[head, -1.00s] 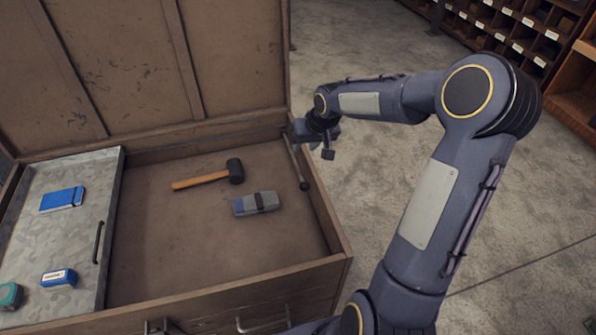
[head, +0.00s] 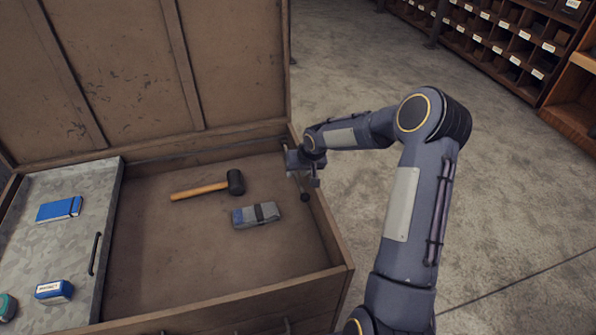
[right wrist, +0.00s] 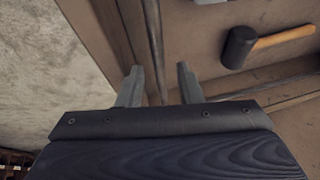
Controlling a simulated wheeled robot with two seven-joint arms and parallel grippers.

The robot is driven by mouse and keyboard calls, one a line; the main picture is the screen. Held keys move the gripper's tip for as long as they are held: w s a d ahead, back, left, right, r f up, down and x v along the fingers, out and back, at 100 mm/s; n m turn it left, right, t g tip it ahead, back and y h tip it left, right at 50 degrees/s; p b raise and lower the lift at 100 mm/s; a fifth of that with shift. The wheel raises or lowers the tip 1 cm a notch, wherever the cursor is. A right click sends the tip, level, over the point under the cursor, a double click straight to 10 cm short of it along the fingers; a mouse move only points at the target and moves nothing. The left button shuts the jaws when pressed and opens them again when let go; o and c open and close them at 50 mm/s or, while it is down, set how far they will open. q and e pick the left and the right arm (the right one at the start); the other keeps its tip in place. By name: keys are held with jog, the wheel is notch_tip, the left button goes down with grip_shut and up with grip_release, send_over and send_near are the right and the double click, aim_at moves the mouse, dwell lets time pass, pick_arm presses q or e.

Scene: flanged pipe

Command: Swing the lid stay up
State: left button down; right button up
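The lid stay (head: 305,196) is a thin metal rod with a dark knob, lying low along the inside of the chest's right wall. In the right wrist view the rod (right wrist: 154,45) runs lengthwise between the two fingers, with gaps on both sides. My right gripper (right wrist: 160,82) is open around the line of the rod. In the head view my right gripper (head: 302,172) is at the chest's right wall, just behind the knob, and hides the rod's upper part. The chest lid (head: 130,65) stands open at the back. My left gripper is not in view.
A mallet (head: 205,189) and a grey-blue block with a dark band (head: 256,215) lie on the chest floor (head: 170,255). A speckled tray (head: 85,220) on the left holds a blue notebook (head: 59,209) and a blue-white box (head: 54,291). Open floor lies right.

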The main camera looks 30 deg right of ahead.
grip_shut()
